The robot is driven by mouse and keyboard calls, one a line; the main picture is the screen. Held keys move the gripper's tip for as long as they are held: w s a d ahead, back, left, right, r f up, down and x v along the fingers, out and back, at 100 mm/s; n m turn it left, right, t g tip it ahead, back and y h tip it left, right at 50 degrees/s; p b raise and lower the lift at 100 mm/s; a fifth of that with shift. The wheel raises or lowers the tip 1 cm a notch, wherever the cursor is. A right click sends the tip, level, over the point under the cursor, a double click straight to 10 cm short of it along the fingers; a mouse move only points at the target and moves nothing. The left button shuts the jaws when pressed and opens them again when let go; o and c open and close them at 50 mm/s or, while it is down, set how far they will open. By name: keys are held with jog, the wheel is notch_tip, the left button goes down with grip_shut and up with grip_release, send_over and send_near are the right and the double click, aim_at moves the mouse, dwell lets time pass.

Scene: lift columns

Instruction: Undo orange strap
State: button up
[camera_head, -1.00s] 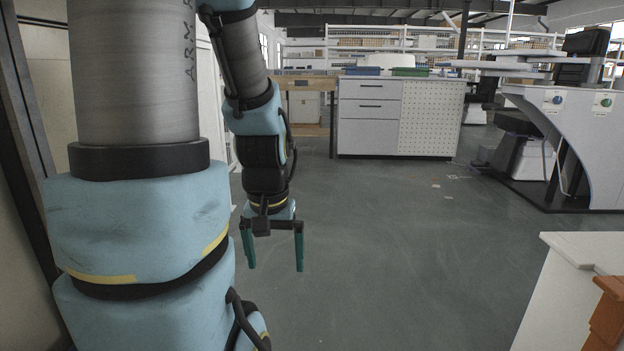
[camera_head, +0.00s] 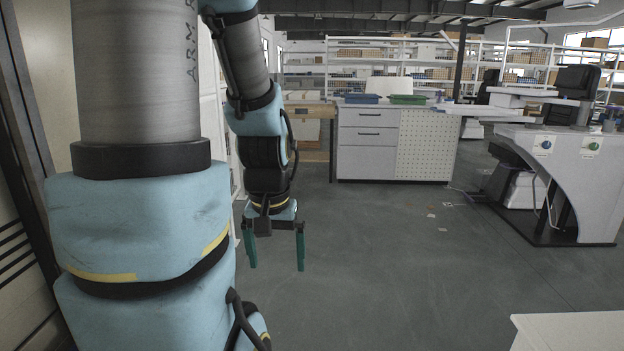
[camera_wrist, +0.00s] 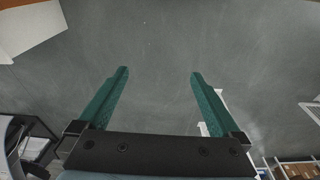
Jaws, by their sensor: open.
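No orange strap shows in either view now. My gripper (camera_head: 276,268) hangs from my arm, left of the picture's middle in the head view, with its two green fingers pointing down over the bare floor. In the wrist view my gripper (camera_wrist: 160,72) is open, its fingers wide apart with only grey floor between them.
A white cabinet (camera_head: 366,145) with drawers and a pegboard side stands ahead. A white curved bench (camera_head: 570,170) with two coloured knobs stands at right. A white top (camera_head: 570,333) fills the lower right corner.

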notch_tip(320, 180, up, 10)
jog(key=p, duration=0.7)
jog(key=shift+f, duration=0.15)
